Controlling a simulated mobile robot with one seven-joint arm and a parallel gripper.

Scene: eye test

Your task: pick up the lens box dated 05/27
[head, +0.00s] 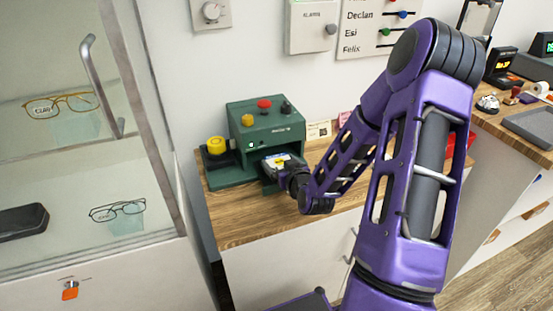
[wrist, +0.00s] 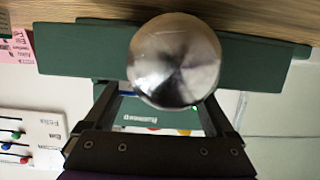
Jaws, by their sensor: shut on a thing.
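My gripper (head: 290,172) is at the front of a green machine (head: 262,135) on the wooden counter. In the wrist view my gripper (wrist: 165,100) is shut on a round shiny metal knob (wrist: 175,58), which stands in front of the machine's green front. A small white, yellow and blue item (head: 277,159) shows in the machine's front opening, just behind the gripper. I cannot tell whether it is a lens box. No date 05/27 is readable in either view.
The machine has red, yellow and dark knobs on top and a yellow one (head: 216,145) at its left. A beige card (head: 318,130) stands behind, near the wall. A glass cabinet with spectacles (head: 117,210) is at the left. My arm covers much of the counter's right part.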

